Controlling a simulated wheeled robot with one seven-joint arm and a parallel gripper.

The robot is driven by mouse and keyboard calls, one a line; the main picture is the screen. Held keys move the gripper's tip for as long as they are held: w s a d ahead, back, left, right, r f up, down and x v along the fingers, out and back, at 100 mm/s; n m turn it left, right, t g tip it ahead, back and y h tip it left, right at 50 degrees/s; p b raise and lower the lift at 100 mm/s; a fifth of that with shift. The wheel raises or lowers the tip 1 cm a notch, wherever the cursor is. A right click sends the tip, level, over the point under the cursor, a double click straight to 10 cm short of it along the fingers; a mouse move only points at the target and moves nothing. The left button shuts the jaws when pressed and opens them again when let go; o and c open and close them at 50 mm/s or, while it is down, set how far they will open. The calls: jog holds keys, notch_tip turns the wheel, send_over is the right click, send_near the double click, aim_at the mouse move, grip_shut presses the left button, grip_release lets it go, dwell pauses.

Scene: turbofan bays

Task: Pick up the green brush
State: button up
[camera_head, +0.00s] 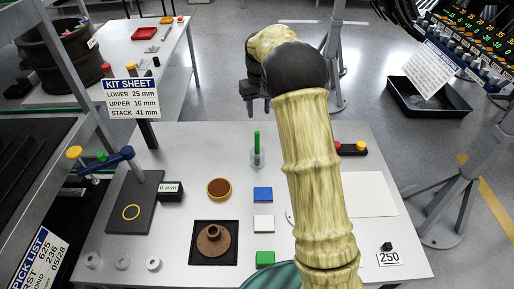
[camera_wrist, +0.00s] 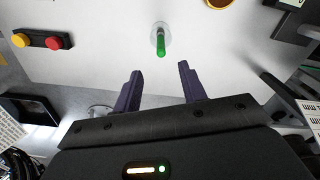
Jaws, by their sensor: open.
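The green brush (camera_head: 257,140) stands upright in a small pale, see-through holder (camera_head: 257,160) on the white table. Only its green upper part shows clearly; its lower end is hard to make out inside the holder. In the wrist view the green brush (camera_wrist: 161,46) is ahead of my fingertips, about centred between them, with its holder (camera_wrist: 158,32) around it. My gripper (camera_wrist: 160,69) has its two purple fingers apart with nothing between them. In the head view my gripper (camera_head: 258,106) is beyond the brush, near the table's far edge, and apart from it.
A brown-filled round dish (camera_head: 219,188) and blue (camera_head: 263,194), white (camera_head: 264,223) and green (camera_head: 265,258) blocks stand nearer. A black tray (camera_head: 214,243) holds a brown flanged part. A button box (camera_head: 350,148) is to the right. The table around the brush holder is clear.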

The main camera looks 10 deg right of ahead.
aim_at(257, 131)
jog(key=shift+w+a+r, duration=0.1)
jog(key=shift+w+a, duration=0.05)
jog(key=shift+w, duration=0.8)
notch_tip(257, 131, down, 12)
jog(key=p, duration=0.3)
jog(key=shift+p, duration=0.4)
jog(key=f+p, duration=0.1)
jog(key=f, duration=0.1)
jog(key=f+p, duration=0.1)
jog(key=f, duration=0.1)
jog(key=shift+s+f+p, duration=0.1)
jog(key=shift+s+p, duration=0.15)
jog(key=shift+p, duration=0.05)
jog(key=shift+f, duration=0.6)
